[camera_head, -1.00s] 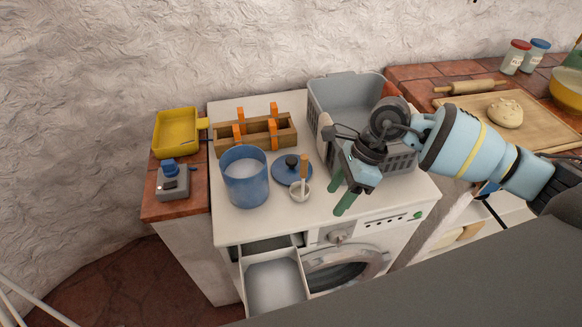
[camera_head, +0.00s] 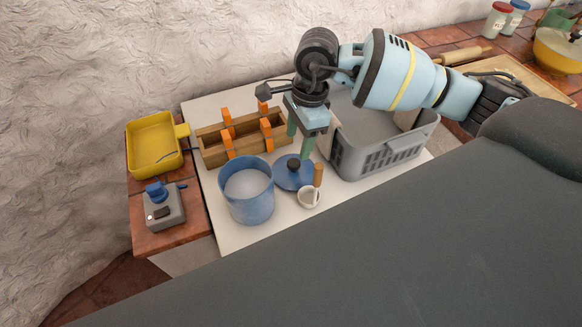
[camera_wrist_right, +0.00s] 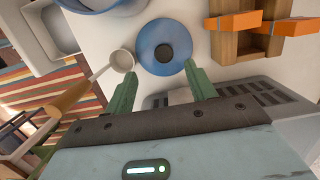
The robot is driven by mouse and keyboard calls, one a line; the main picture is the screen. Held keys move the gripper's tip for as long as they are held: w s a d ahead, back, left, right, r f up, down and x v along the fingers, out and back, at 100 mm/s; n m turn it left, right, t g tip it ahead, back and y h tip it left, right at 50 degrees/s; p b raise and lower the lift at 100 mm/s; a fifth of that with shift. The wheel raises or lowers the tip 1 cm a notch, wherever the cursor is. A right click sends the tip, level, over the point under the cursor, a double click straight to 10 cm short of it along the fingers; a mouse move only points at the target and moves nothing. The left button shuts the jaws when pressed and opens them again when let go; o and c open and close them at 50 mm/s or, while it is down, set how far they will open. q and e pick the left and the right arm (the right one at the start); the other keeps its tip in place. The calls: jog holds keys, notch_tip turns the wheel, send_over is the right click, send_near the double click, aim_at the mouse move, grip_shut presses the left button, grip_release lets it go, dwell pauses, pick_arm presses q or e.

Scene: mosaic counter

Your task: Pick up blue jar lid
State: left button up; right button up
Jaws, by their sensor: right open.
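The blue jar lid (camera_head: 293,173), a round disc with a dark knob, lies flat on the white top beside the blue jar (camera_head: 247,192). The lid also shows in the right wrist view (camera_wrist_right: 163,47), just beyond the fingertips. My right gripper (camera_head: 299,146) is open, with green fingers pointing down close behind the lid. In the right wrist view its fingertips (camera_wrist_right: 160,80) are spread on either side of the lid's near edge, with nothing between them. I cannot tell whether they touch it. My left gripper is not in view.
A small scoop (camera_head: 309,196) with a wooden handle lies against the lid's right side. A grey basket (camera_head: 385,155) stands to the right, a wooden rack (camera_head: 240,138) with orange clips behind. A yellow tray (camera_head: 155,147) and grey device (camera_head: 164,208) are left.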

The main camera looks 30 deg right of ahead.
aim_at(294, 162)
jog(key=shift+f, duration=0.5)
jog(key=shift+a+f, duration=0.1)
jog(key=shift+f, duration=0.35)
jog(key=shift+w+f, duration=0.1)
jog(key=shift+f, duration=0.35)
jog(key=f, duration=0.5)
jog(key=shift+w+a, duration=0.2)
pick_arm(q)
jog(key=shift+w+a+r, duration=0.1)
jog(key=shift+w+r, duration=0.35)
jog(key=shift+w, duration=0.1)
pick_arm(e)
jog(key=shift+r, duration=0.1)
jog(key=shift+c, duration=1.3)
grip_shut()
